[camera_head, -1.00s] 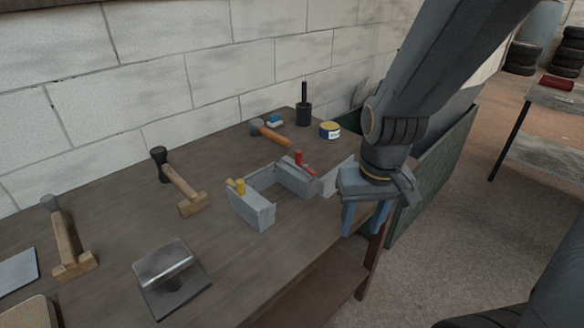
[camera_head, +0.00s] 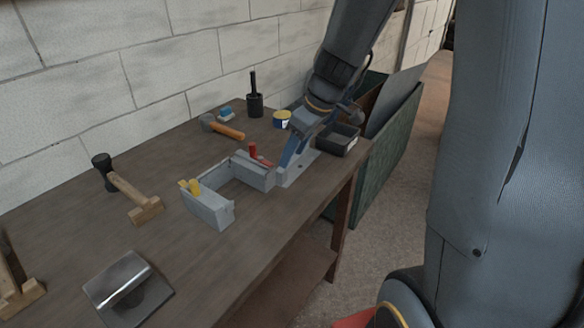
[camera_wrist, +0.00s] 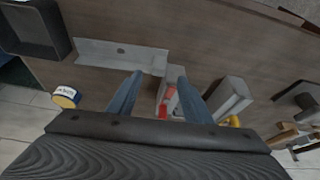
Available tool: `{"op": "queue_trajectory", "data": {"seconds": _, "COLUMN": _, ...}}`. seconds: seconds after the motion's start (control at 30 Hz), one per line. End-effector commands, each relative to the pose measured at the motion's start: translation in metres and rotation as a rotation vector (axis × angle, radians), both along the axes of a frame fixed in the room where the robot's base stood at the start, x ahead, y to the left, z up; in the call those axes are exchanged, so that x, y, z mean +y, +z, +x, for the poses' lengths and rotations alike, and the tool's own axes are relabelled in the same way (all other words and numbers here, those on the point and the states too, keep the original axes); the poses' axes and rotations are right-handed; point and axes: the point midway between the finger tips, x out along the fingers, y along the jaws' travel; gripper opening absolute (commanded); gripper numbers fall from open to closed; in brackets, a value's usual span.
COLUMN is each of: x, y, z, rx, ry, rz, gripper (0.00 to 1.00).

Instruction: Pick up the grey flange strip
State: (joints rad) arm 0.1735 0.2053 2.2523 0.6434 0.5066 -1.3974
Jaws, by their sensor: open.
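The grey flange strip (camera_head: 303,168) lies on the bench at the right end of the grey frame pieces. It also shows in the wrist view (camera_wrist: 118,53) as a long light strip with a dark hole. My gripper (camera_head: 284,166) is open, with its blue fingers pointing down at the strip's near side. In the head view the fingers and wrist hide part of the strip. In the wrist view my fingertips (camera_wrist: 158,78) appear close to the strip's right end, with nothing gripped between them. I cannot tell whether they touch it.
Grey frame pieces (camera_head: 208,208) with a yellow clamp (camera_head: 190,187) and a red clamp (camera_head: 259,157) stand left of my gripper. Hammers and a metal float (camera_head: 128,290) lie further left.

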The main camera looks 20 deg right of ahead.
Motion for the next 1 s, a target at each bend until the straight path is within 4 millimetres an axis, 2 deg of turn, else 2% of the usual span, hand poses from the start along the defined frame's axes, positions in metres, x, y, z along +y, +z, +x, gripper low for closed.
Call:
{"op": "queue_trajectory", "data": {"seconds": 0.27, "x": 0.005, "y": -0.021, "z": 0.006, "rx": 0.004, "ry": -0.002, "rz": 0.000, "gripper": 0.45}}
{"op": "queue_trajectory", "data": {"seconds": 0.6, "x": 0.013, "y": -0.057, "z": 0.017, "rx": 0.004, "ry": -0.003, "rz": -0.002, "gripper": 0.45}}
{"op": "queue_trajectory", "data": {"seconds": 0.97, "x": 0.014, "y": -0.063, "z": 0.019, "rx": 0.002, "ry": -0.004, "rz": -0.002, "gripper": 0.45}}
{"op": "queue_trajectory", "data": {"seconds": 1.0, "x": 0.014, "y": -0.063, "z": 0.019, "rx": 0.002, "ry": -0.004, "rz": -0.002, "gripper": 0.39}}
